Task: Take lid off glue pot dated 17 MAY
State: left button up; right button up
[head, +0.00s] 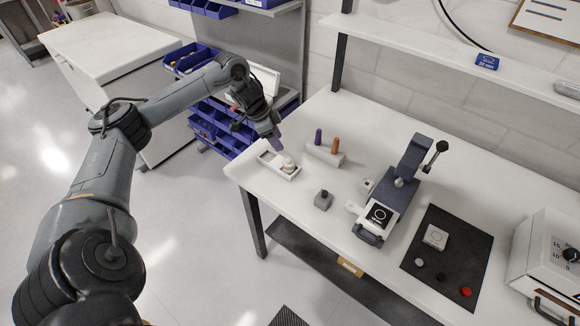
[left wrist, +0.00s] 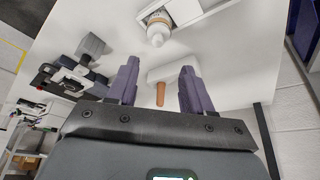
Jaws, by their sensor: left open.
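A small pale pot (head: 288,163) with a white top sits at one end of a shallow white tray (head: 267,157), near the left end of the bench. In the left wrist view the pot (left wrist: 158,30) shows a rounded white lid on top and a tan band with dark marks below; I cannot read a date. My left gripper (head: 277,142) is above and just behind the pot in the head view. In the left wrist view its two purple fingers (left wrist: 158,72) are apart with nothing gripped, and the pot lies beyond their tips. My right gripper is not in view.
A white block (head: 325,155) holding a purple and an orange handle stands close right of the tray. A grey weight-like block (head: 323,200), a lever press (head: 398,185) and a dark mat (head: 447,250) lie farther right. Blue bins (head: 212,122) stand behind the arm.

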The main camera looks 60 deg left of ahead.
aim_at(288, 158)
pick_arm(q)
jog(key=shift+x, duration=4.7)
jog(key=shift+s+d, duration=0.2)
grip_shut()
